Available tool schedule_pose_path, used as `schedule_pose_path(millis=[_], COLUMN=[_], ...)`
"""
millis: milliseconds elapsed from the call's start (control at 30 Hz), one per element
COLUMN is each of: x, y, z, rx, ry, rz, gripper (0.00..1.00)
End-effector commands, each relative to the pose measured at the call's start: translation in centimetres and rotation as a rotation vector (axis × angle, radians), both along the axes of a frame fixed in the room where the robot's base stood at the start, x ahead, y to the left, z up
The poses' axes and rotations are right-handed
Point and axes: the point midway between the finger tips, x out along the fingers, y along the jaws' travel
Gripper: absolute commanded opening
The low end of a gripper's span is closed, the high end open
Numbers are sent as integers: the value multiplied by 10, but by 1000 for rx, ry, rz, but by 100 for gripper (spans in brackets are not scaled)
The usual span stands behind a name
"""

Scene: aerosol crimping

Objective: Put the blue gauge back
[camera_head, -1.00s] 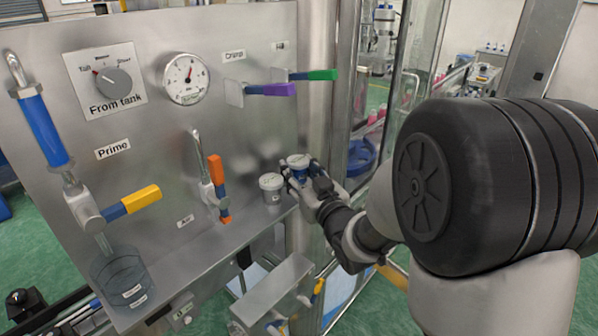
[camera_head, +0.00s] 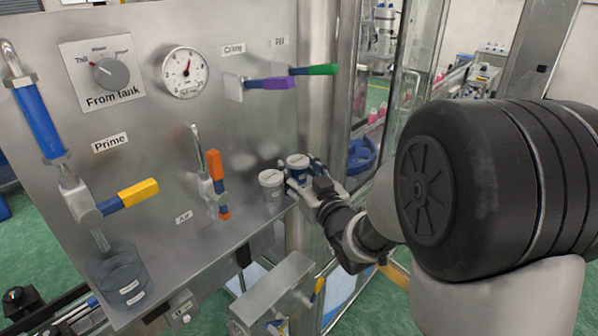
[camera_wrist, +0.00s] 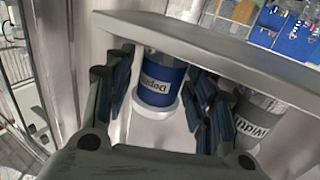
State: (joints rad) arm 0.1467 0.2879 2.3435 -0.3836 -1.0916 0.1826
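The blue gauge (camera_head: 298,162), a short cylinder with a white top, is upright at the shelf's right end, beside the grey gauge. In the wrist view, which is upside down, the blue gauge (camera_wrist: 160,85) shows a "Depth" label and its base end meets the shelf edge. My gripper (camera_head: 301,177) has its fingers on both sides of it. The fingers also show in the wrist view (camera_wrist: 160,98), close to the gauge's sides; whether they press on it is not clear. The grey gauge (camera_head: 271,187), labelled "Width" (camera_wrist: 252,118), stands just left of it in the head view.
The steel shelf (camera_head: 205,262) runs along the panel, with a clear cup (camera_head: 118,272) at its left end. The yellow (camera_head: 139,193), orange (camera_head: 215,165), purple (camera_head: 270,83) and green (camera_head: 316,70) handles stick out from the panel. The grey gauge leaves little room beside my fingers.

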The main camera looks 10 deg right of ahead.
Motion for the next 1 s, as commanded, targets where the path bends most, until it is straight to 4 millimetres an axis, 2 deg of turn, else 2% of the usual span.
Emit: schedule_pose_path(millis=[167,533,667,1000], x=[0,0,0,0], y=[0,0,0,0], z=[0,4,23,85], rx=[0,0,-1,0], ry=[1,0,-6,-4], rz=[0,0,0,0], gripper=[65,65,65,65])
